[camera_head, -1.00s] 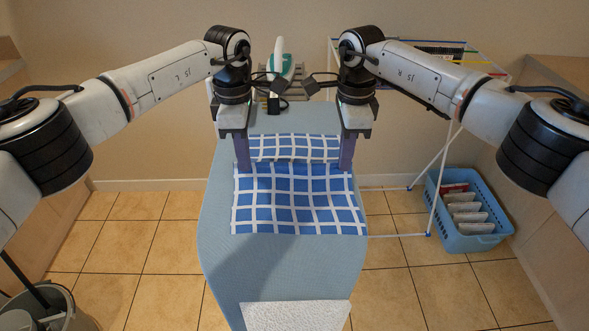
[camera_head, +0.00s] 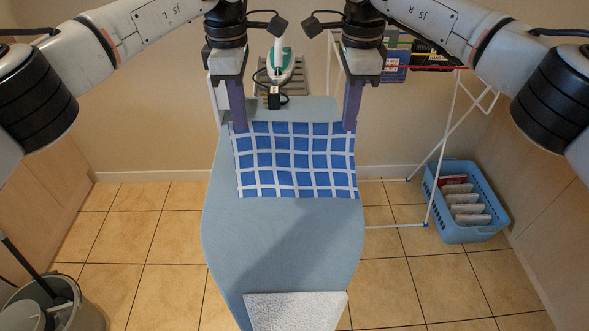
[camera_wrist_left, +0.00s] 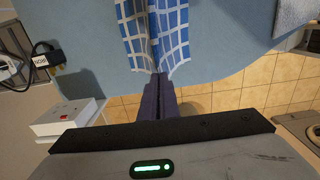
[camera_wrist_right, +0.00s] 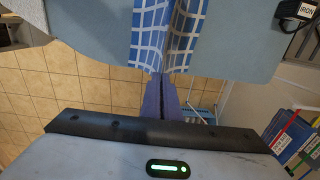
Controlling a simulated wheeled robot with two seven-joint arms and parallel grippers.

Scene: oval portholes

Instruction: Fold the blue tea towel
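The blue tea towel (camera_head: 295,165) with white grid lines hangs between my two grippers over the pale blue ironing board (camera_head: 280,240). Its upper edge is stretched nearly straight. My left gripper (camera_head: 240,128) is shut on the towel's upper left corner, and my right gripper (camera_head: 350,128) is shut on the upper right corner. In the left wrist view the towel (camera_wrist_left: 140,35) falls away on both sides of the closed fingertips. The right wrist view shows the same for the towel (camera_wrist_right: 150,40). Whether its lower edge touches the board is unclear.
A white and green iron (camera_head: 281,68) stands on a rest at the board's far end. A white textured cloth (camera_head: 295,312) lies at the near end. A drying rack (camera_head: 440,150) and a blue basket (camera_head: 466,232) stand right; a bucket (camera_head: 85,318) stands front left.

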